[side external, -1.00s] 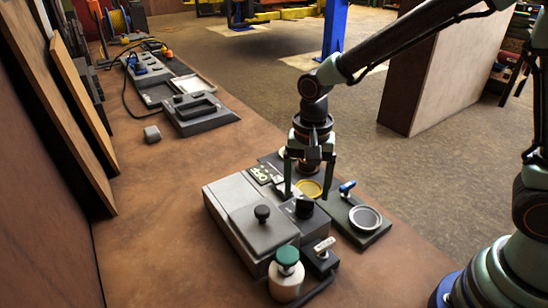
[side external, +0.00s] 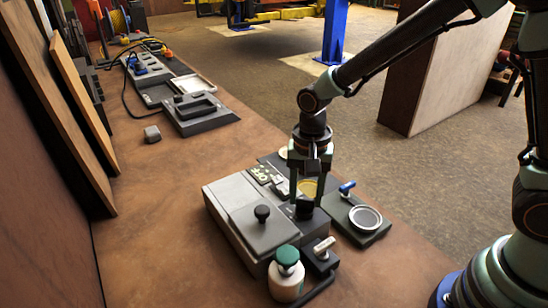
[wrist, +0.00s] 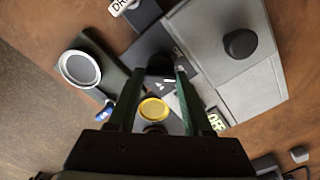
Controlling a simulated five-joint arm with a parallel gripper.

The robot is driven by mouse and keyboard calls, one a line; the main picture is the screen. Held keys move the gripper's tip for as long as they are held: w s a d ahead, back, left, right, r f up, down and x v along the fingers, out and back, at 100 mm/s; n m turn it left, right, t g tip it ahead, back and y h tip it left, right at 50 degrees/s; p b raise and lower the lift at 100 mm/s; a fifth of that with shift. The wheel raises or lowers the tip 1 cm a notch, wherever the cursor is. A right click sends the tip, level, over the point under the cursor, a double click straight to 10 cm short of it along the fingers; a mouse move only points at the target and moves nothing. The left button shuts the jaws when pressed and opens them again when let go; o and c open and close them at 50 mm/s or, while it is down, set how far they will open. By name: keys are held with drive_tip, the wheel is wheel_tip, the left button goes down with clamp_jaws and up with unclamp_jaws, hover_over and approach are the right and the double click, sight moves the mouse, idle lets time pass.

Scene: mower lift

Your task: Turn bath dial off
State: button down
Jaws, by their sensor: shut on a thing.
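The bath is a grey box (side external: 229,217) with a lid that carries a black knob (side external: 262,213). A black dial (side external: 303,210) sits on the dark panel at the right side of the bath; it also shows in the wrist view (wrist: 160,62). My gripper (side external: 307,199) points down over this panel, with one finger on each side of the dial. In the wrist view my gripper (wrist: 160,74) is shut on the dial. The fingers partly hide the dial, and its pointing direction is hard to tell. An OFF label (wrist: 215,121) shows right of the fingers in the wrist view.
A green-capped bottle (side external: 287,275) and a small lever block (side external: 321,254) stand in front.

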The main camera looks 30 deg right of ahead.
sight(306, 199)
drive_tip(key=n, duration=0.8)
drive_tip(key=shift+n, duration=0.3)
idle(0.5)
drive_tip(key=shift+c, duration=1.6)
unclamp_jaws()
wheel_tip(306, 199, up, 12)
drive_tip(key=shift+r, duration=0.1)
